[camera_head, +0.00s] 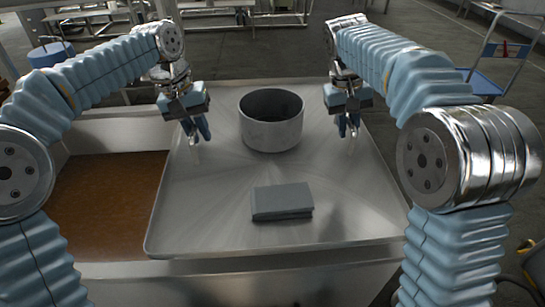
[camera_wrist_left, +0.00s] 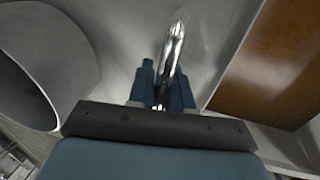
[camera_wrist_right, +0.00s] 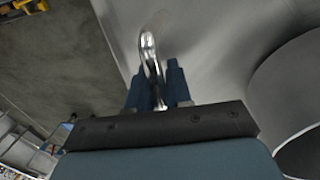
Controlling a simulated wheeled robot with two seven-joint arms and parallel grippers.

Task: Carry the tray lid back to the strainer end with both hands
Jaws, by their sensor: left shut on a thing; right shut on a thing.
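The tray lid (camera_head: 205,210) is a wide, shiny metal plate with raised edges. It lies over the right part of the metal tank, apparently level. My left gripper (camera_head: 197,130) is shut on a bent chrome handle near the lid's left side; the handle (camera_wrist_left: 174,55) shows between the fingers in the left wrist view. My right gripper (camera_head: 347,126) is shut on a matching handle (camera_wrist_right: 150,55) at the right side. A round, open steel pot (camera_head: 272,130) stands on the lid between the grippers. A folded grey-blue cloth (camera_head: 282,202) lies nearer me. I cannot identify a strainer.
Brown liquid (camera_head: 100,205) shows in the open part of the tank left of the lid. A blue-topped stool (camera_head: 50,55) stands at the back left and a blue cart (camera_head: 485,80) at the back right. The floor right of the tank is partly hidden by my right arm.

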